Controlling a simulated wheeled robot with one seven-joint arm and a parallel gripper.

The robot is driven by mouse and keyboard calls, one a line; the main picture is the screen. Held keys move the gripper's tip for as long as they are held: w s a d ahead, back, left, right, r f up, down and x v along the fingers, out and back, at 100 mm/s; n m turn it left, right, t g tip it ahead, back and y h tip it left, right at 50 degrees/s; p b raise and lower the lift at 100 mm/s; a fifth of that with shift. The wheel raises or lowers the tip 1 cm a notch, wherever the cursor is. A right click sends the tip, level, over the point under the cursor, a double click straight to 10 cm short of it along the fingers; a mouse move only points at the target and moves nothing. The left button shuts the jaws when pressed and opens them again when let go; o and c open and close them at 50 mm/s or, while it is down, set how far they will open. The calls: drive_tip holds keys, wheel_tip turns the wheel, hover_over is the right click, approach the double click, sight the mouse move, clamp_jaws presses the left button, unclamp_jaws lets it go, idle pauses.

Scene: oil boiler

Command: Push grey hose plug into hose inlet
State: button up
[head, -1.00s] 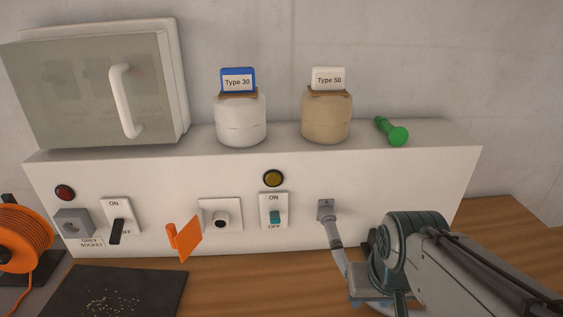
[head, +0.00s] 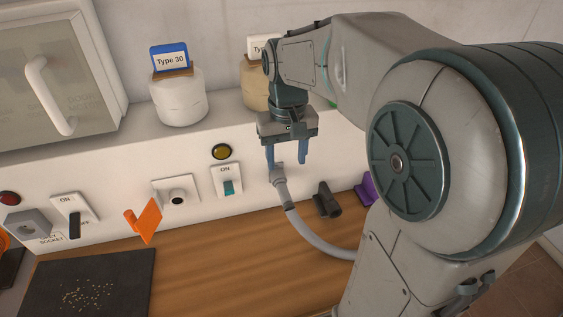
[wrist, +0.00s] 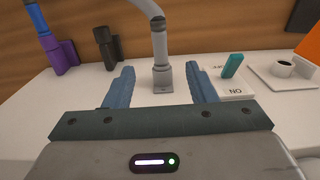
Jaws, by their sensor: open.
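The grey hose plug (head: 277,173) is at the front face of the white panel, with its grey hose (head: 315,232) bending down and right. In the wrist view the plug (wrist: 162,77) meets a small square grey fitting on the panel; whether it is fully seated, and the inlet opening itself, I cannot tell. My gripper (head: 286,163) points down at the plug, its two blue fingers apart. In the wrist view my gripper (wrist: 160,72) is open, with the plug seen between the fingers and gaps on both sides.
Right of the plug are a black fitting (head: 327,200) and a purple one (head: 367,190). To its left are a teal switch (head: 228,187), a white plate with a dark round port (head: 177,196) and an orange flag (head: 145,222). Two jars, one white (head: 178,97), stand on the ledge.

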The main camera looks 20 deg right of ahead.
sight(286, 197)
wheel_tip(286, 197, down, 13)
drive_tip(key=shift+r+p, duration=0.1)
drive_tip(key=shift+p, duration=0.45)
drive_tip(key=shift+s, duration=0.1)
drive_tip(key=c, duration=1.1)
